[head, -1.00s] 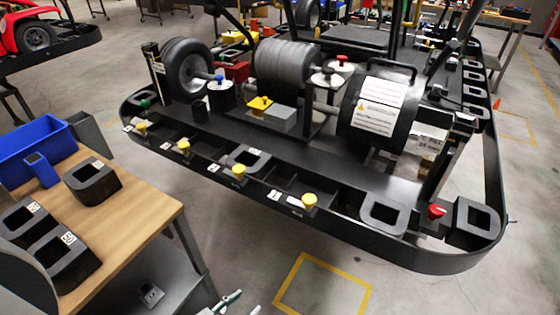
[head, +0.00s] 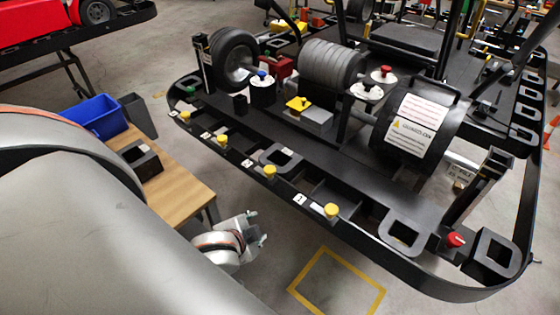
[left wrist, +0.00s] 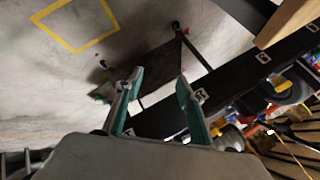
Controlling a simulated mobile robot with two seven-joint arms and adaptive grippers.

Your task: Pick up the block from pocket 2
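A dark block with a square hole (head: 281,157) sits at the stand's front edge, by the label 2 and a yellow knob (head: 270,172). The stand's black rim (head: 365,240) has several numbered pockets. My left gripper (head: 258,226) is over the floor, in front of the stand and apart from it, lower in the picture than the block. In the left wrist view its teal fingers (left wrist: 160,78) are spread with nothing between them. There the stand's edge (left wrist: 238,75) runs beyond the fingers; I cannot make out the block. My right gripper is not in view.
A wooden table (head: 180,190) stands at left with a blue bin (head: 95,115) and a dark block (head: 137,158); my arm hides much of it. More blocks (head: 405,232) sit at the stand's right end. A yellow square (head: 335,282) marks clear floor.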

